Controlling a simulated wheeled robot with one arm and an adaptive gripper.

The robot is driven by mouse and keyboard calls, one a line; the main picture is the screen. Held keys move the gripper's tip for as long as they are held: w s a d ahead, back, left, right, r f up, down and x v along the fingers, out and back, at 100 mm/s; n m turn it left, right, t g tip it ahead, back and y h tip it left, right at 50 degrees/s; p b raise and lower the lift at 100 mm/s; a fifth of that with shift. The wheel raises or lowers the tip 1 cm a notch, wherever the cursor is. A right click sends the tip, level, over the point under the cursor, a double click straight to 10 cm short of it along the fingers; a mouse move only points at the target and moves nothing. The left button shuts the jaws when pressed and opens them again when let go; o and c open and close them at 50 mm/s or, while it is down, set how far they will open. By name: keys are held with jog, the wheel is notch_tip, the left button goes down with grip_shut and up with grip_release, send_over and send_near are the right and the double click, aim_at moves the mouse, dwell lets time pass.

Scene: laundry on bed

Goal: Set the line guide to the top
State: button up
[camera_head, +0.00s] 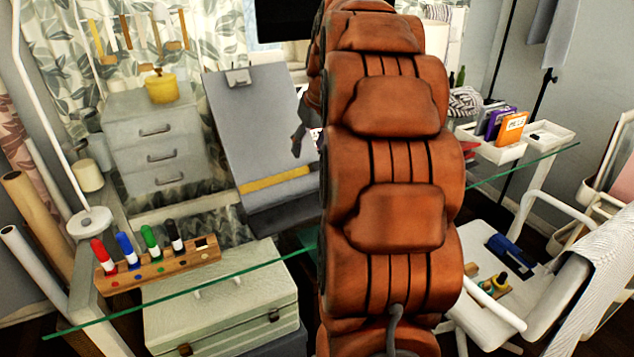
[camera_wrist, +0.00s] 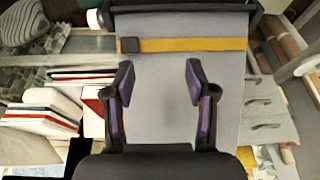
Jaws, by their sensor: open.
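The line guide (camera_head: 275,179) is a yellow bar lying across the lower part of a grey tilted drawing board (camera_head: 245,130), just above its bottom ledge. A clip (camera_head: 238,78) sits at the board's top edge. In the wrist view the board appears turned over, with the yellow guide (camera_wrist: 195,45) near the top of the picture and a dark block (camera_wrist: 130,45) at its left end. My gripper (camera_wrist: 159,78) is open and empty over the grey board, its fingertips apart from the guide. In the head view my arm hides the board's right side and most of the gripper.
A marker rack (camera_head: 160,264) and a pale case (camera_head: 225,300) stand at the front left, by a glass edge (camera_head: 190,297). Drawers (camera_head: 155,140) with a yellow pot (camera_head: 161,87) stand left of the board. A white tray (camera_head: 500,150) and a chair (camera_head: 535,290) are at right.

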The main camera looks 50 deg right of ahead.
jog(key=b, duration=0.1)
send_near(317, 163)
jog(key=f, duration=0.2)
jog(key=shift+h, duration=0.3)
jog(key=x, duration=0.7)
jog(key=shift+w+a, duration=0.15)
jog(key=shift+w, duration=0.25)
jog(key=shift+c, duration=0.2)
grip_shut()
